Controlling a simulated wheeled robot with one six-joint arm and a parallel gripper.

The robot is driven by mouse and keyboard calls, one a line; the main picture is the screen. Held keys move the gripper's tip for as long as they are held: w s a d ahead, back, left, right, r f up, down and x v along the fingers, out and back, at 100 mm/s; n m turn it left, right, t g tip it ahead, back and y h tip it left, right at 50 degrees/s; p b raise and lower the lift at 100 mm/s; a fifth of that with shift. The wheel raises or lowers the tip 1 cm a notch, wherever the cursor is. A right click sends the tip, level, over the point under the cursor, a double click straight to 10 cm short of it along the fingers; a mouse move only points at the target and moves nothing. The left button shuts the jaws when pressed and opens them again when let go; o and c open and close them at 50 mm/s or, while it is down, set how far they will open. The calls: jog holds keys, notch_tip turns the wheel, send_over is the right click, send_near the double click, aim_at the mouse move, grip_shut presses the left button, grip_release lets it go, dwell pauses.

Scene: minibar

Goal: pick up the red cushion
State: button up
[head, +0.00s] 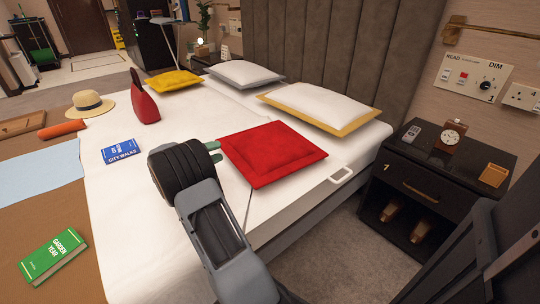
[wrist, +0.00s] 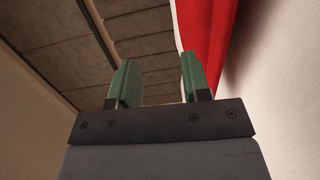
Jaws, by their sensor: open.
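The red cushion (head: 272,152) lies flat on the white bed, near its right edge. My gripper (head: 213,152) is at the cushion's left edge, with its green fingertips just showing past my dark wrist. In the wrist view the two green fingers of my gripper (wrist: 157,80) stand apart with nothing seen between them. The cushion (wrist: 205,35) shows there as a red strip beyond and beside the right finger. I cannot tell whether a finger touches it.
A white pillow (head: 318,105) on a yellow-edged one and a grey-white pillow (head: 244,74) lie behind. A red bag (head: 144,100), yellow cushion (head: 175,81), blue book (head: 122,152) and straw hat (head: 86,104) are left. A dark nightstand (head: 440,180) stands right of the bed.

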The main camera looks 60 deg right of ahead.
jog(key=b, duration=0.3)
send_near(234, 164)
jog(key=x, duration=0.4)
jog(key=shift+w+f, duration=0.15)
jog(key=shift+f, duration=0.1)
jog(key=shift+r+b+x, duration=0.2)
jog(key=shift+b+x, duration=0.9)
jog(key=shift+x, duration=2.7)
jog(key=shift+c, duration=0.3)
grip_shut()
